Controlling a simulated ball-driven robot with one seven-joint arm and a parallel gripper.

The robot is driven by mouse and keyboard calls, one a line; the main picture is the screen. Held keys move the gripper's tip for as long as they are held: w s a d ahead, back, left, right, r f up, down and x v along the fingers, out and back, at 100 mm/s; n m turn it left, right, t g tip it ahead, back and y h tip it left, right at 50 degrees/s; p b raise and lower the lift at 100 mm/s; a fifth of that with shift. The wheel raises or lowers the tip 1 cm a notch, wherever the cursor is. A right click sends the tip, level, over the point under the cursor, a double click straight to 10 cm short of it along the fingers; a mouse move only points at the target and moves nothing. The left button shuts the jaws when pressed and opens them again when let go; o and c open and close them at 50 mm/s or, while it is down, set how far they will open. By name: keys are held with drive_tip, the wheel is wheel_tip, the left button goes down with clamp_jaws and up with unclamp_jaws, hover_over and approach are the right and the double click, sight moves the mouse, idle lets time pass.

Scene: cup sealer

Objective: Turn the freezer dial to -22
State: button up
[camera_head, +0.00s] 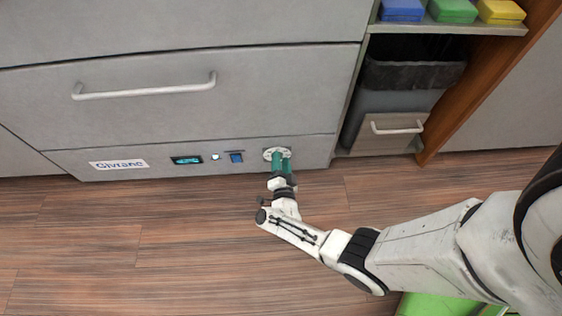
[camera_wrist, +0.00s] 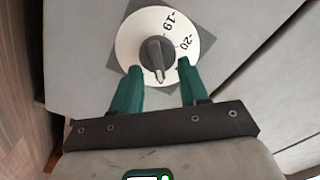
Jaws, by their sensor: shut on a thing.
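The freezer dial (camera_head: 269,153) is a round white disc low on the grey front panel. In the wrist view the dial (camera_wrist: 128,42) shows -19 and -20 on its right side; another mark below -20 is partly hidden by a finger. Its grey knob (camera_wrist: 155,54) sits in the middle, with its narrow end toward the bottom of the picture. My gripper (camera_head: 281,160) reaches the dial from below. In the wrist view the green fingers of my gripper (camera_wrist: 159,68) stand on either side of the knob's lower part, shut on it.
A lit display (camera_head: 187,160), a small white light (camera_head: 215,157) and a blue switch (camera_head: 236,157) are left of the dial. A drawer with a handle (camera_head: 145,90) is above. A bin (camera_head: 392,100) stands in the right-hand shelf. The wooden floor (camera_head: 120,240) is clear at left.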

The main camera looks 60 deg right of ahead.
drive_tip(key=o, duration=1)
drive_tip(key=shift+o, duration=0.2)
drive_tip(key=p+v, duration=0.2)
drive_tip(key=v, duration=0.8)
drive_tip(key=shift+s+a, duration=0.3)
